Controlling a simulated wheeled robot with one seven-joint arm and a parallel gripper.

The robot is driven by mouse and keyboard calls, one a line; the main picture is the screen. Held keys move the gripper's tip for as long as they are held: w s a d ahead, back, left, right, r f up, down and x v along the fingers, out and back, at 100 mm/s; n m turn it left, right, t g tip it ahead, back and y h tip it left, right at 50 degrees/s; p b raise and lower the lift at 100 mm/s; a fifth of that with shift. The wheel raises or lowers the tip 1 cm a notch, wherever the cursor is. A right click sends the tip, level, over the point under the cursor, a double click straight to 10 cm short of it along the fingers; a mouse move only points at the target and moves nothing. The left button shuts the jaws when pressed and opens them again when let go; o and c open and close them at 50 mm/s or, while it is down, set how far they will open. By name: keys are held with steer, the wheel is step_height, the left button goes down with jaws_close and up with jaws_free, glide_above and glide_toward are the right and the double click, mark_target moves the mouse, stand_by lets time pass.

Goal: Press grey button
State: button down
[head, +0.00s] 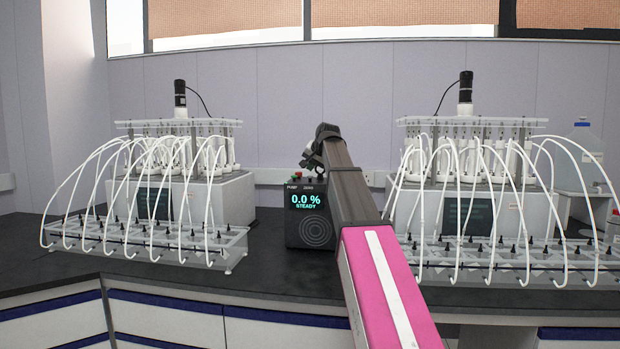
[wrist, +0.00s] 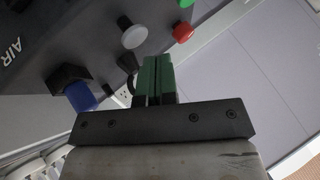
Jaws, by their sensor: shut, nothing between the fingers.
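The grey button (wrist: 134,36) is a pale round cap on a black stem, on top of a dark control box. In the wrist view it lies just beyond and slightly left of the fingertips of my gripper (wrist: 157,60). The green fingers are shut together with nothing between them. I cannot tell if they touch the button. In the head view, my gripper (head: 318,155) is above the black pump box (head: 310,232), whose display reads 0.0 % STEADY. The grey button is not clear there.
A red button (wrist: 183,32), a green button (wrist: 187,3) and a blue knob (wrist: 80,96) are close by. A reactor rack with white tubes stands left (head: 185,190) and another right (head: 470,195) of the box.

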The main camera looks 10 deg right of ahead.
steer(key=shift+r, duration=2.55)
steer(key=shift+a, duration=0.1)
